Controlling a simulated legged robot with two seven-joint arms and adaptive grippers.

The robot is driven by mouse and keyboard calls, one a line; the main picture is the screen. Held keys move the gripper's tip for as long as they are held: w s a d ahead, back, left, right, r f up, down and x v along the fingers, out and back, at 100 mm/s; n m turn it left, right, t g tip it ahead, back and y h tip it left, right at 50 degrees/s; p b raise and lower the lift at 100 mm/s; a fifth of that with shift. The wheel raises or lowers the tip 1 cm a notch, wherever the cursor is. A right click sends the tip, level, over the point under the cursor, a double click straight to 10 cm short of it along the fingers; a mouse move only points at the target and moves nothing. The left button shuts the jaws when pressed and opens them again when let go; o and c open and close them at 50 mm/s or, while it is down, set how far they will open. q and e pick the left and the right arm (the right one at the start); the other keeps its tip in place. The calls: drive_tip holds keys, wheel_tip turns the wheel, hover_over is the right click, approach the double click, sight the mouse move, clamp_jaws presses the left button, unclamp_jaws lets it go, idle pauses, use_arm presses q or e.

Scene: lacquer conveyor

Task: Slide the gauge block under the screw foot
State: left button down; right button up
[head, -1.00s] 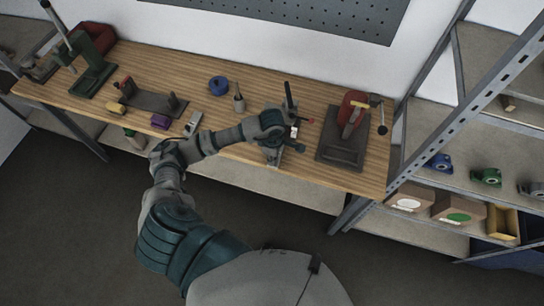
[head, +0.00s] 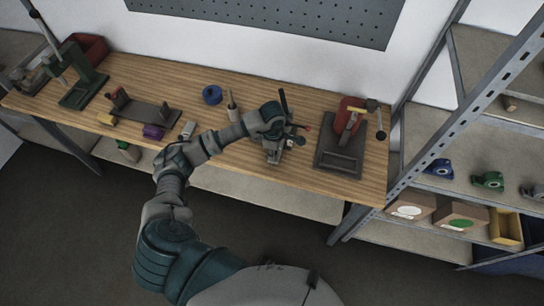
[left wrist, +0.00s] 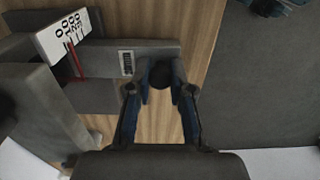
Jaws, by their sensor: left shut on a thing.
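A grey bar (left wrist: 105,60) with a small printed scale, which looks like the gauge block, lies across the left wrist view. My left gripper (left wrist: 162,85) is at its right end. Its fingers are closed around a dark round piece (left wrist: 163,72) that seems to belong to the bar, though the join is hard to see. In the head view my left gripper (head: 288,138) is over a small grey fixture (head: 273,152) near the bench's front edge. I cannot make out the screw foot. My right gripper is not in view.
A white lettered plate (left wrist: 65,35) with a red pointer is left of the fingers. On the wooden bench (head: 215,155), a red-and-dark press (head: 343,140) stands to the right.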

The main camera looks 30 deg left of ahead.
use_arm(q)
drive_tip(key=shift+w+a, duration=0.1)
drive_tip(key=shift+w, duration=0.15)
drive_tip(key=shift+s, duration=0.1)
idle(0.5)
drive_tip(key=c, duration=1)
unclamp_jaws()
drive_tip(key=shift+o, duration=0.2)
drive_tip(key=shift+r, duration=0.1)
wheel_tip(320, 180, up, 12)
